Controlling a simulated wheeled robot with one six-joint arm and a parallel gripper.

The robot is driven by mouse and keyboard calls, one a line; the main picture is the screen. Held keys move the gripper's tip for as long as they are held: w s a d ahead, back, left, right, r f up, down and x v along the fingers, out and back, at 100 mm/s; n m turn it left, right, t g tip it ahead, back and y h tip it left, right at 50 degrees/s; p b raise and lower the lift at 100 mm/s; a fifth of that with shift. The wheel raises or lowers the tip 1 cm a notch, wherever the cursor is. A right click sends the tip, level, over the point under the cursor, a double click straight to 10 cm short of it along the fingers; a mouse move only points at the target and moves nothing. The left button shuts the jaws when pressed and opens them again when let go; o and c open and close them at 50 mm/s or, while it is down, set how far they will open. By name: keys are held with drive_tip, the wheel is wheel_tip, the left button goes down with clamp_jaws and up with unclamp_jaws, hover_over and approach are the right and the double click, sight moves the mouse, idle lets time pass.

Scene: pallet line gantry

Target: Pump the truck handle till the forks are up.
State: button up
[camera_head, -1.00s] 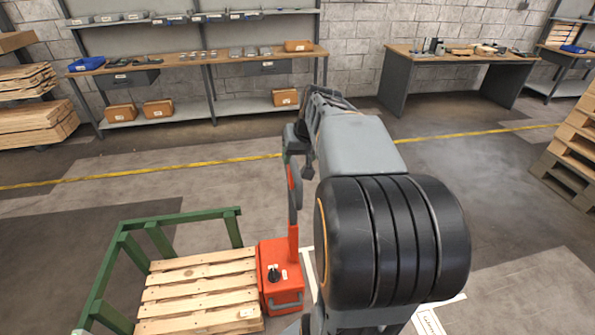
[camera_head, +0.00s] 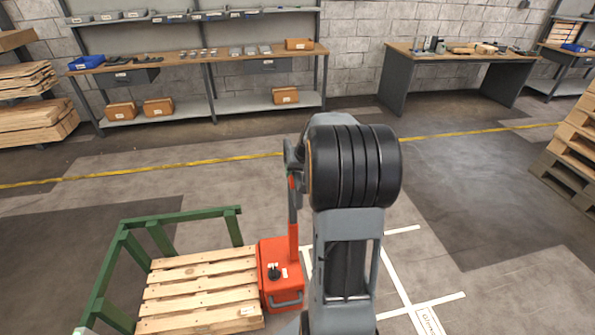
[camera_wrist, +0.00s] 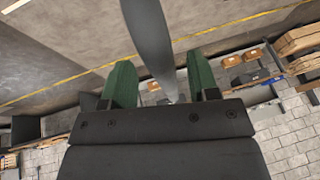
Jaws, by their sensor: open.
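The truck is an orange-red pallet truck (camera_head: 280,262) at the lower middle of the head view. Its handle (camera_head: 293,238) rises from the body, orange below and grey higher up. My gripper (camera_wrist: 160,62) has green fingers standing apart in the wrist view. The grey handle bar (camera_wrist: 148,30) passes between them, with gaps visible on both sides. In the head view my gripper is at the handle's upper end, mostly hidden by my arm. The wooden pallet (camera_head: 200,290) lies beside the truck, on its left. The forks are not visible.
A green rail frame (camera_head: 105,270) borders the pallet on the left and back. White floor markings (camera_head: 395,275) lie to the right. A shelf bench (camera_head: 190,60) and a desk (camera_head: 460,55) stand along the wall. The floor between is clear.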

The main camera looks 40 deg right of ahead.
drive_tip(key=shift+w+f, duration=0.15)
drive_tip(key=shift+f, duration=0.2)
